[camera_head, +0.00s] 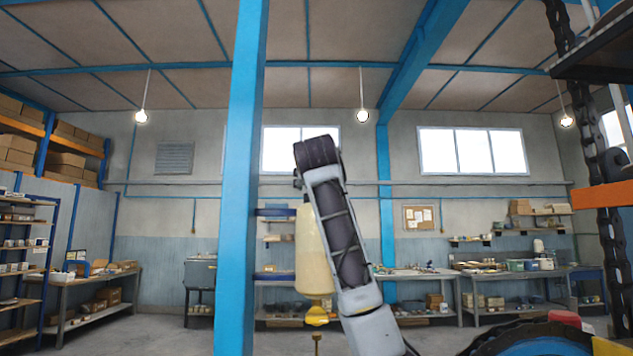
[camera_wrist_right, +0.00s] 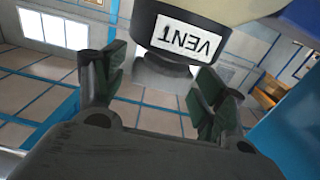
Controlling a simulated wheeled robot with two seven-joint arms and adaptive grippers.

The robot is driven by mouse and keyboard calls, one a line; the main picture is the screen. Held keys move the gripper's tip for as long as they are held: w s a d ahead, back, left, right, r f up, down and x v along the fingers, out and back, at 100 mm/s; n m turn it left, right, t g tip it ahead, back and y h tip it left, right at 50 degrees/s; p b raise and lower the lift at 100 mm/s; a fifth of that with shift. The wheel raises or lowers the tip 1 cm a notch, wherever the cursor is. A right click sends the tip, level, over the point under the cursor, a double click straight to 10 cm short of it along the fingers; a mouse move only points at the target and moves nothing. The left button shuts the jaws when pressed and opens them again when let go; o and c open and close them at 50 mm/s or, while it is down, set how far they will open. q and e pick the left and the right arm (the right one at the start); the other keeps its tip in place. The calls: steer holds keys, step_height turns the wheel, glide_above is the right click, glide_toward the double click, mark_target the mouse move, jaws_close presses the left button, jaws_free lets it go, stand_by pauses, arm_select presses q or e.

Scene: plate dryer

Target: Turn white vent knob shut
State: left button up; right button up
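In the right wrist view, a black cap (camera_wrist_right: 172,25) carries a white label reading VENT (camera_wrist_right: 188,40), seen upside down. Below the label a short, shadowed grey knob (camera_wrist_right: 163,72) sticks out; it looks dark grey from here. My right gripper (camera_wrist_right: 160,88) is open, with one finger on each side of the knob and gaps visible. In the head view, a cream tank (camera_head: 312,255) with a yellow lower end (camera_head: 317,316) stands behind my right arm. The arm hides the tank's top, the vent and most of the right gripper. My left gripper is not in view.
A blue post (camera_head: 240,190) stands just left of the tank. Dark machinery with a chain (camera_head: 600,170) is at the right edge. Workbenches and shelves line the far walls. Open floor lies between.

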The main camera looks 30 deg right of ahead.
stand_by(0.3)
steer(key=v, duration=1.2)
stand_by(0.8)
